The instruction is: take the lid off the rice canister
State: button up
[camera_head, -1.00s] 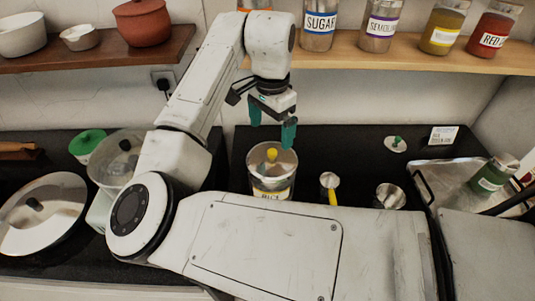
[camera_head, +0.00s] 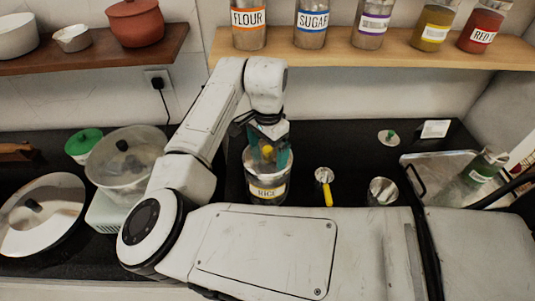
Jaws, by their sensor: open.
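The rice canister (camera_head: 267,190) stands upright on the dark counter, with a label reading RICE on its front. Its lid (camera_head: 258,169) is on top and has a yellow knob (camera_head: 268,152). My gripper (camera_head: 268,156) points down over the lid, with its green fingers open on either side of the knob. I cannot tell whether the fingers touch the knob or the lid.
A scoop with a yellow handle (camera_head: 325,183) and a metal cup (camera_head: 382,191) stand right of the canister. A metal tray (camera_head: 428,178) with a green-labelled jar (camera_head: 484,169) is farther right. A lidded clear pot (camera_head: 128,160) is at left. A shelf (camera_head: 380,52) with jars runs above.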

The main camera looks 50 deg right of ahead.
jog(key=shift+f, duration=0.15)
grip_shut()
dwell(0.6)
